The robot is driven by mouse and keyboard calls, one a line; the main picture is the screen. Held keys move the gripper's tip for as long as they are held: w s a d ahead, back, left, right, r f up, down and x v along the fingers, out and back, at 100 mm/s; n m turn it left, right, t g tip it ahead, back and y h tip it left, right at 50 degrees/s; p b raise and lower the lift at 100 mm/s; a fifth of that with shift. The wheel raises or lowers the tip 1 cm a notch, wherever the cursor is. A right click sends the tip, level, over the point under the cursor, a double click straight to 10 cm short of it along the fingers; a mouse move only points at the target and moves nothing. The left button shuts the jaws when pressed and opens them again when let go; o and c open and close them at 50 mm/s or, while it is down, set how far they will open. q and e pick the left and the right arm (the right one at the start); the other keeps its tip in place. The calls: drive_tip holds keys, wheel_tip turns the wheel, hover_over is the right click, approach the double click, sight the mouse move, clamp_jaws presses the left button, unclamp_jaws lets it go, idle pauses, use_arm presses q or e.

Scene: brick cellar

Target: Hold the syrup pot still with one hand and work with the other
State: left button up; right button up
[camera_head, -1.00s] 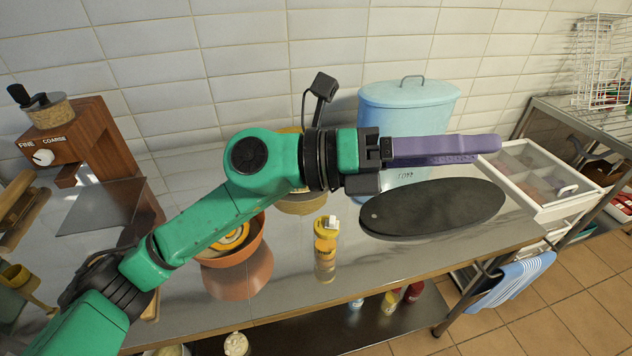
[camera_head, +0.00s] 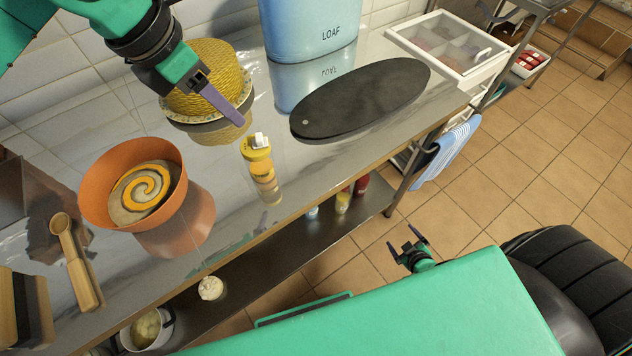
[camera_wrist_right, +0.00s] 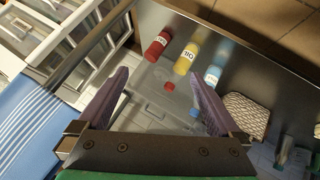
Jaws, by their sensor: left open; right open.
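A small pot with a yellow top and white cap (camera_head: 258,150) stands upright on the steel table; its lower amber part may be its reflection. I read no syrup label, so I cannot be sure it is the syrup pot. My left gripper (camera_head: 222,100) is open and empty, left of and behind that pot, in front of the yellow woven basket (camera_head: 198,72), part of which it hides. My right gripper (camera_head: 404,239) is open and empty over the floor, in front of the table. In the right wrist view its fingers (camera_wrist_right: 160,78) are apart, with nothing between them.
A terracotta bowl (camera_head: 100,190) with a swirl inside, a wooden scoop (camera_head: 80,265), a dark oval board (camera_head: 360,98) and a blue LOAF bin (camera_head: 305,30) stand on the table. Red, yellow (camera_wrist_right: 187,58) and blue bottles are on the lower shelf.

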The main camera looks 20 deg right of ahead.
drive_tip(key=w+d+r+n+t+h, duration=0.2)
drive_tip(key=d+r+n+t, duration=0.3)
drive_tip(key=r, duration=0.6)
drive_tip(key=w+d+r+t+h, duration=0.25)
drive_tip(key=d+r, duration=0.45)
drive_tip(key=r, duration=0.4)
wheel_tip(320, 180, up, 12)
drive_tip(key=n+t+y, duration=0.2)
drive_tip(key=n+t, duration=0.1)
drive_tip(key=n, duration=0.4)
drive_tip(key=n+g+y, duration=0.6)
drive_tip(key=n+y, duration=1)
drive_tip(key=n, duration=1.1)
approach(257, 155)
drive_tip(key=w+a+f, duration=0.1)
drive_tip(key=w+a, duration=0.1)
drive_tip(key=w, duration=0.1)
drive_tip(key=w+a+f, duration=0.1)
drive_tip(key=w+a, duration=0.1)
drive_tip(key=w, duration=0.2)
drive_tip(key=w+a+f, duration=0.1)
drive_tip(key=w+a, duration=0.1)
drive_tip(key=w, duration=0.1)
drive_tip(key=shift+w+a+f, duration=0.3)
drive_tip(key=shift+f, duration=0.05)
drive_tip(key=c, duration=1.5)
drive_tip(key=shift+o, duration=0.2)
